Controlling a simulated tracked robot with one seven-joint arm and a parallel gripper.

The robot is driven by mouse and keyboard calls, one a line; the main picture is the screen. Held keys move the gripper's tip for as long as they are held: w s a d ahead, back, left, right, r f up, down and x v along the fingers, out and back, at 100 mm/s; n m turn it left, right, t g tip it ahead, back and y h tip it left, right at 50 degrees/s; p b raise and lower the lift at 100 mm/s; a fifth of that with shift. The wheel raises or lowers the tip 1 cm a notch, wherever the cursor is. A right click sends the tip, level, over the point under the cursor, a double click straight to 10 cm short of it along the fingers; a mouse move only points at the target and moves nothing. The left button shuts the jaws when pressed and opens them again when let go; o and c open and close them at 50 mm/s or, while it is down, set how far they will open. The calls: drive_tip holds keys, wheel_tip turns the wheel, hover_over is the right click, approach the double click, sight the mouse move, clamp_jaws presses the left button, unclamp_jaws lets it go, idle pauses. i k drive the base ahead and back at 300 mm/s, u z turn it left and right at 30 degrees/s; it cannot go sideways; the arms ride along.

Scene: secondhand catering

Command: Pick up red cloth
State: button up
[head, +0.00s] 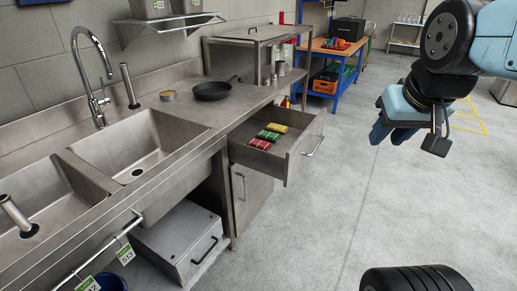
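The red cloth (260,144) is a small folded bundle in the open drawer (290,165) under the counter. It lies at the near end of a row, with a green cloth (269,135) and a yellow cloth (277,127) behind it. My gripper (392,135) hangs at the upper right over open floor, well to the right of the drawer and apart from the cloths. It points downward, and its fingers are seen at an angle that hides whether there is a gap between them. No cloth shows in it.
A steel counter with a double sink (140,150), a tap (95,90) and a black pan (212,90) stands at the left. A metal box (180,235) sits on the shelf below. A blue workbench (335,60) stands at the back. The floor right of the drawer is clear.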

sight(258, 144)
drive_tip(key=u, duration=0.35)
drive_tip(key=i, duration=1.55)
drive_tip(key=u, duration=0.15)
